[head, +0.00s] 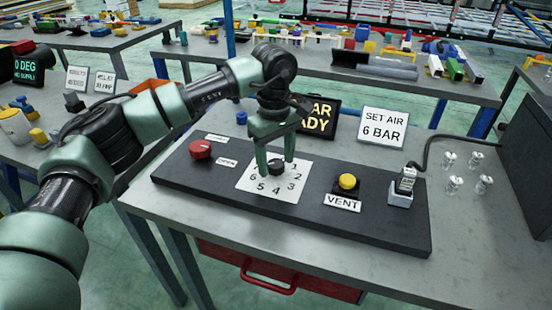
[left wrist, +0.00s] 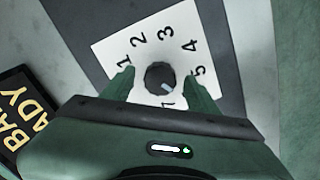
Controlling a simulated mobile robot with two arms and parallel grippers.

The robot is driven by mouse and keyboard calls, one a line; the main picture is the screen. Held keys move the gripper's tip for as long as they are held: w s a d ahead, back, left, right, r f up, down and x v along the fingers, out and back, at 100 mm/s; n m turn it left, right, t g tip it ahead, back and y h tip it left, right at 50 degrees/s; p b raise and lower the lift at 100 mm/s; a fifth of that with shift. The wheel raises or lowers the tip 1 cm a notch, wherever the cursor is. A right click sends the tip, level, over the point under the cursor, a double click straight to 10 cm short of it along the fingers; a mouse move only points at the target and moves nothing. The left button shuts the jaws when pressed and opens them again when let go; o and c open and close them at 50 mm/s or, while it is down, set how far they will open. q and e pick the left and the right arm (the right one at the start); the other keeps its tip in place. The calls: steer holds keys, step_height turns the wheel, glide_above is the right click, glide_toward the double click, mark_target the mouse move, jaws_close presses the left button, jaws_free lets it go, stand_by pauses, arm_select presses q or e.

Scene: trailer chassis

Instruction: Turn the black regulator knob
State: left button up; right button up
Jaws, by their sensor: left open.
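The black regulator knob (head: 276,167) stands on a white card (head: 254,186) with a ring of numbers, on the dark panel. In the left wrist view the knob (left wrist: 160,77) has a pale mark that points down and to the right. My left gripper (head: 276,163) is open and points down over the card. Its fingers (left wrist: 161,90) are on either side of the knob, with a gap showing on each side in the left wrist view. The lower part of the card is partly hidden by the gripper. My right gripper is not in view.
A red knob (head: 201,149) is left of the card; a yellow button (head: 347,181) with a VENT label (head: 342,203) is right. A plugged fitting (head: 403,187) with a cable is further right. Behind stand a SET AIR 6 BAR sign (head: 383,127) and a partly hidden display (head: 322,117).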

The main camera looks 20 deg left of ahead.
mark_target(275, 164)
arm_select(q)
step_height(275, 164, up, 8)
steer(key=p, duration=0.4)
steer(key=shift+s+a+f+p, duration=0.1)
steer(key=shift+f+p, duration=0.05)
steer(key=shift+p, duration=0.15)
steer(key=shift+f, duration=0.1)
